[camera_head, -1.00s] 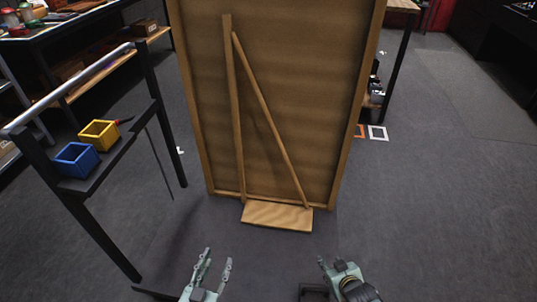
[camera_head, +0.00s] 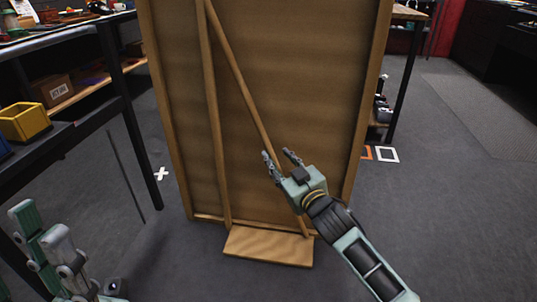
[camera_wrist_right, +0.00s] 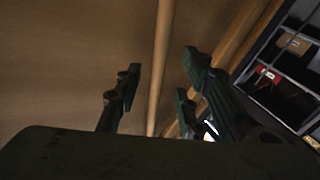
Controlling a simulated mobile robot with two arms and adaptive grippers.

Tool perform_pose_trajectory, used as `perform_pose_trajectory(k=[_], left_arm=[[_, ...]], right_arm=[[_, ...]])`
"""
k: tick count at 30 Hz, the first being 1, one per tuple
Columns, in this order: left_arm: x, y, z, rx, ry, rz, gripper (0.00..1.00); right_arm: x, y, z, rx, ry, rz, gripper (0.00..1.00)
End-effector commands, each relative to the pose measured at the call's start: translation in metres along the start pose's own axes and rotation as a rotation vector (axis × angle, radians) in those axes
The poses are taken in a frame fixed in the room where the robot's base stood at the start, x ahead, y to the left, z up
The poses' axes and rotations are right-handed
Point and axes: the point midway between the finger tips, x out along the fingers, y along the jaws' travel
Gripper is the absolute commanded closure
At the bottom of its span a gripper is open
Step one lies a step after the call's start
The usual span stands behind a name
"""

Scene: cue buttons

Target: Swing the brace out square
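The brace (camera_head: 238,72) is a thin wooden strip slanting across the back of a tall framed wooden panel (camera_head: 310,60). It runs from the top of an upright batten (camera_head: 214,130) down to the right, toward a wooden foot board (camera_head: 268,246). My right gripper (camera_head: 280,158) is open at the brace's lower half and hides part of it. In the right wrist view the brace (camera_wrist_right: 160,60) passes between the spread fingers, with gaps on both sides. My left gripper (camera_head: 42,222) is open and empty at the lower left, away from the panel.
A dark metal shelf stand at the left holds a yellow bin (camera_head: 24,122). Shelving with a cardboard box (camera_head: 52,90) stands behind it. A table stands behind the panel at right, near orange and white floor squares (camera_head: 387,155). Floor right of the panel is clear.

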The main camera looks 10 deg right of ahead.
Motion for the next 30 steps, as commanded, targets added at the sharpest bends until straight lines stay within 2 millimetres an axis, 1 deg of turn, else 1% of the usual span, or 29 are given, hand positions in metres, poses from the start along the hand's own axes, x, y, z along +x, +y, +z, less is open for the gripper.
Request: perform_pose_trajectory(k=[1, 3, 7, 12, 16, 23, 30], left_arm=[[-0.006, 0.000, 0.002, 0.000, -0.001, 0.000, 0.60], [-0.010, 0.000, 0.003, 0.000, -0.002, 0.000, 0.60], [-0.017, 0.000, 0.004, 0.000, -0.003, 0.000, 0.60], [-0.015, 0.000, 0.006, 0.002, 0.013, 0.008, 0.60], [-0.014, 0.000, 0.007, 0.003, 0.016, 0.011, 0.60], [-0.012, 0.000, 0.007, 0.003, 0.018, 0.012, 0.60], [-0.012, 0.000, 0.006, 0.003, 0.019, 0.011, 0.60]], right_arm=[[0.009, -0.001, 0.001, 0.000, 0.002, 0.000, 0.64], [0.020, 0.000, 0.002, 0.001, 0.002, 0.001, 0.64], [0.039, 0.000, 0.002, 0.000, 0.001, 0.001, 0.64], [0.056, -0.001, 0.002, 0.000, -0.001, 0.000, 0.64], [0.061, 0.000, 0.001, 0.000, -0.001, 0.000, 0.64], [0.062, 0.000, 0.001, 0.000, -0.002, 0.000, 0.64], [0.062, 0.000, 0.001, 0.000, -0.002, 0.000, 0.84]])
